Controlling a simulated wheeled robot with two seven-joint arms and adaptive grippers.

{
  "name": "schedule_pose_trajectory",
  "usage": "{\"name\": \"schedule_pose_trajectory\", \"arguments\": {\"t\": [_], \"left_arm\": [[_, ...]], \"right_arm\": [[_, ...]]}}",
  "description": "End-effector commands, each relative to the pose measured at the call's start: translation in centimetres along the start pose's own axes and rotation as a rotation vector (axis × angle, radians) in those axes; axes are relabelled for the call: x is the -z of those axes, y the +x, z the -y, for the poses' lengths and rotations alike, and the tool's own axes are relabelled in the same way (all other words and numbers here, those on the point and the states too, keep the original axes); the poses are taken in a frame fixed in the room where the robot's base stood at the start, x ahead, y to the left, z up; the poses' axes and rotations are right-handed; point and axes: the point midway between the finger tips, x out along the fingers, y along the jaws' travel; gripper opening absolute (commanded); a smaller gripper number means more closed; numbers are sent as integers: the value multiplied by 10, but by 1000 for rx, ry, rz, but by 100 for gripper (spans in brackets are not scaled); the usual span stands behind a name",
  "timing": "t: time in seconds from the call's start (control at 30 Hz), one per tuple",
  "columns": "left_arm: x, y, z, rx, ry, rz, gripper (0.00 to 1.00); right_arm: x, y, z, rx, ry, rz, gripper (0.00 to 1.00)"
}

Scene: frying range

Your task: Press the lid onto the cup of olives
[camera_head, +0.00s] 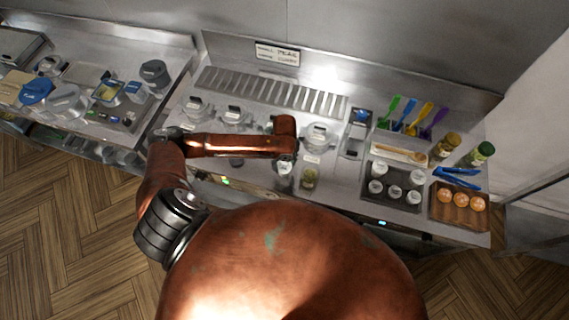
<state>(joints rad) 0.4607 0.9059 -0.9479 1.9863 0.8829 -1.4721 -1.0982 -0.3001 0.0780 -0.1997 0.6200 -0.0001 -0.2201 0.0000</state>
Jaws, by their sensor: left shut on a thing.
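A small clear cup with green contents, which looks like the cup of olives (309,178), stands near the front edge of the steel counter. My left gripper (284,164) points down just to the left of this cup. It is shut on a small pale thing that looks like the lid, mostly hidden under my wrist. The held thing appears apart from the cup, though the small view leaves this uncertain. My right gripper is not in view.
To the right are a tray of white-topped cups (396,184), a wooden tray of orange items (459,201), blue tongs (458,178), coloured utensils (411,115) and two jars. A slotted grate (270,92) runs along the back.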

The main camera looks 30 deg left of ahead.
Motion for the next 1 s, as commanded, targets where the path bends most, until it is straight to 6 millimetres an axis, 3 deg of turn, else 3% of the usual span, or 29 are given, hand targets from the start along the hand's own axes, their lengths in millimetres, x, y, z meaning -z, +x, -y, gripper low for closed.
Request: {"name": "schedule_pose_trajectory", "arguments": {"t": [0.93,1.0], "left_arm": [[0,0,0,0,0,0,39],[0,0,0,0,0,0,50]], "right_arm": [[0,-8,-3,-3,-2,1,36],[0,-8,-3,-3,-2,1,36]]}}
